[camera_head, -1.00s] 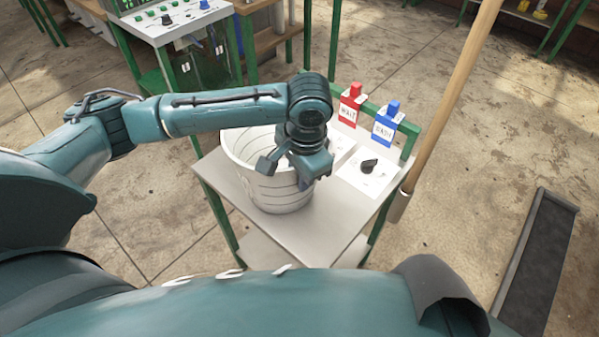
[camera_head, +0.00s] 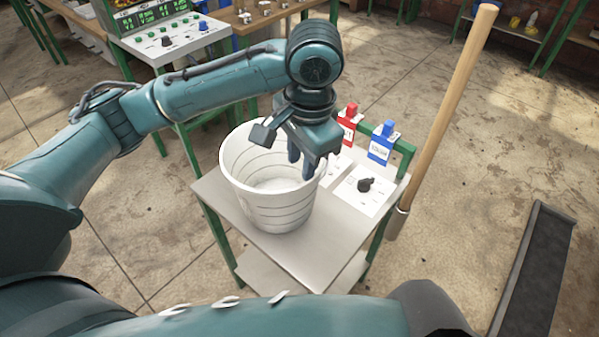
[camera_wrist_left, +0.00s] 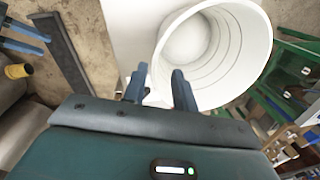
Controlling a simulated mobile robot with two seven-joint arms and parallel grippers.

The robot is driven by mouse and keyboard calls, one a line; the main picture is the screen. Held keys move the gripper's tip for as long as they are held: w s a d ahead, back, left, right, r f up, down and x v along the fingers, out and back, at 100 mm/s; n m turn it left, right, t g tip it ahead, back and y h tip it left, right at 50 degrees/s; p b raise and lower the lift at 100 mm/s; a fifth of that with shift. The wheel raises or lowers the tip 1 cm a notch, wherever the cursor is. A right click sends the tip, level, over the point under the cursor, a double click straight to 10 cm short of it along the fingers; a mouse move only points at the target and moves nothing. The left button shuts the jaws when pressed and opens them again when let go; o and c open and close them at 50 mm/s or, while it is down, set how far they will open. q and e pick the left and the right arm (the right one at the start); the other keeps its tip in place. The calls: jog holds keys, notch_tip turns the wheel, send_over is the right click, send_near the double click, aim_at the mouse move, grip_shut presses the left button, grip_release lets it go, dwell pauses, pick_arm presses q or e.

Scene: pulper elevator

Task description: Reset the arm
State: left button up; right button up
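My left gripper (camera_head: 300,165) hangs fingers-down over the right rim of the white bucket (camera_head: 268,205). Its two blue fingers are apart with nothing between them; they also show in the left wrist view (camera_wrist_left: 160,85), beside the bucket (camera_wrist_left: 225,65). My left arm reaches in from the left, bent at the elbow. Two parallel blue fingers at the left edge of the left wrist view look like my right gripper (camera_wrist_left: 22,37), apart and empty. My right gripper does not show in the head view.
The bucket stands on a small green-framed metal table (camera_head: 305,255). Behind it are a red switch (camera_head: 347,125), a blue switch (camera_head: 381,145) and a black knob (camera_head: 365,185). A wooden pole (camera_head: 450,90) stands at the right. A dark ramp (camera_head: 535,270) lies on the floor.

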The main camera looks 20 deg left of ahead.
pick_arm(q)
jog(key=d+f+n+t+h+p, duration=0.15)
jog(key=d+f+t+h, duration=0.25)
jog(key=d+f+h, duration=0.6)
jog(key=s+f+t, duration=0.1)
jog(key=f, duration=0.1)
jog(key=s+a+f+n+t+y+p, duration=0.1)
jog(key=f, duration=0.1)
jog(key=s+f+n+t+y, duration=0.1)
jog(key=f+t, duration=0.1)
jog(key=shift+s+a+f, duration=0.1)
jog(key=shift+a+f, duration=0.1)
jog(key=shift+a, duration=0.2)
jog(key=s+a+f+t+y, duration=0.2)
jog(key=s+a+f+y, duration=0.1)
jog(key=s+a, duration=0.4)
jog(key=shift+s+a+f+y+p, duration=0.35)
jog(key=shift+a+f+y+p, duration=0.15)
jog(key=shift+f, duration=0.2)
jog(key=shift+s+a, duration=0.1)
